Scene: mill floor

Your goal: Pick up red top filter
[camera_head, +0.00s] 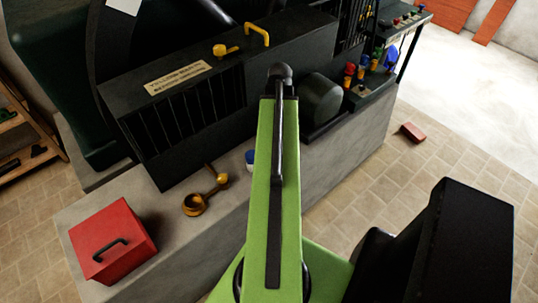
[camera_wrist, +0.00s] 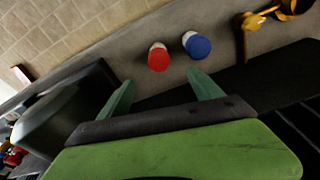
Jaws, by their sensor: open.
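The red top filter (camera_wrist: 158,57), a small white cylinder with a red cap, stands on the grey stone ledge in the wrist view. A similar blue top filter (camera_wrist: 197,45) stands close to its right. My gripper (camera_wrist: 160,77) is open and empty, with its two green fingers spread. The red top filter lies ahead of the gap between the fingertips, and the blue one is just beyond the right fingertip. In the head view, the blue top filter (camera_head: 250,160) shows partly beside my green arm. The red top filter and my gripper do not show there, where my arm blocks the view.
A dark machine (camera_head: 190,100) stands along the back of the ledge (camera_head: 200,240). A brass-coloured fitting (camera_head: 200,200) and a red box (camera_head: 112,240) are to the left. Coloured valves (camera_head: 365,68) are at the right. A red block (camera_head: 413,131) lies on the tiled floor.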

